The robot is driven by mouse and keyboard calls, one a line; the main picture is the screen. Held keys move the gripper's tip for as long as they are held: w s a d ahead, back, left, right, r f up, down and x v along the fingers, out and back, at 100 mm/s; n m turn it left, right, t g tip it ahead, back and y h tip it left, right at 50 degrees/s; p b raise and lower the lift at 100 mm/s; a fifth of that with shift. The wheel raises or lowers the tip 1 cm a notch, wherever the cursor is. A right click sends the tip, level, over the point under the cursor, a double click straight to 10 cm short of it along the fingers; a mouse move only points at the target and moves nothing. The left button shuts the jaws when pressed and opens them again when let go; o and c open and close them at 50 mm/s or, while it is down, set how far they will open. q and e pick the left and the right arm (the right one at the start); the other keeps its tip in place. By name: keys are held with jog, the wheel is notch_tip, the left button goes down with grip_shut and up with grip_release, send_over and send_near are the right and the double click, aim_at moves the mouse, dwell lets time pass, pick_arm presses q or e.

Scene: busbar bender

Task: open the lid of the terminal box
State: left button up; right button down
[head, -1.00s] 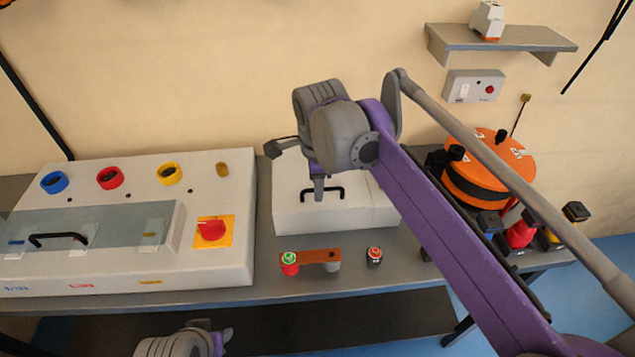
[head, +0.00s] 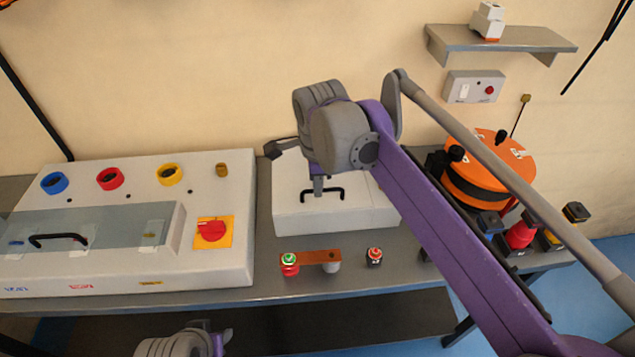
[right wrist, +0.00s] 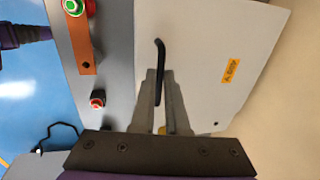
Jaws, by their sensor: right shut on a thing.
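The terminal box is a white box (head: 365,213) on the bench, with a flat pale lid that shows no visible gap. A black bar handle (head: 336,191) stands on the lid; it also shows in the right wrist view (right wrist: 160,60). My right gripper (head: 318,192) is over the lid from above, with its fingers (right wrist: 160,85) shut on the handle. The back of the lid is partly hidden behind my right wrist in the head view. Only part of my left arm shows at the bottom edge of the head view; its jaws cannot be made out.
A large white panel unit (head: 225,265) with a clear cover and red switch (head: 211,230) stands left. A copper bar (head: 318,256) and a red button (head: 374,253) are in front of the box. An orange drum (head: 480,185) stands right. A shelf (head: 495,42) is on the wall.

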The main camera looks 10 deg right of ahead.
dwell(0.8)
jog(key=shift+w+r+p, duration=0.15)
jog(key=shift+r+p, duration=0.4)
pick_arm(q)
jog(key=w+r+t+p, duration=0.1)
jog(key=w+r+p, duration=0.3)
jog(key=r+p, duration=0.7)
jog(key=shift+r, duration=2.25)
pick_arm(e)
jog(key=w+r+g, duration=0.2)
jog(key=w+r, duration=0.5)
jog(key=r, duration=0.4)
jog(key=shift+w+g, duration=0.2)
jog(key=shift+g, duration=0.1)
jog(key=shift+f, duration=0.1)
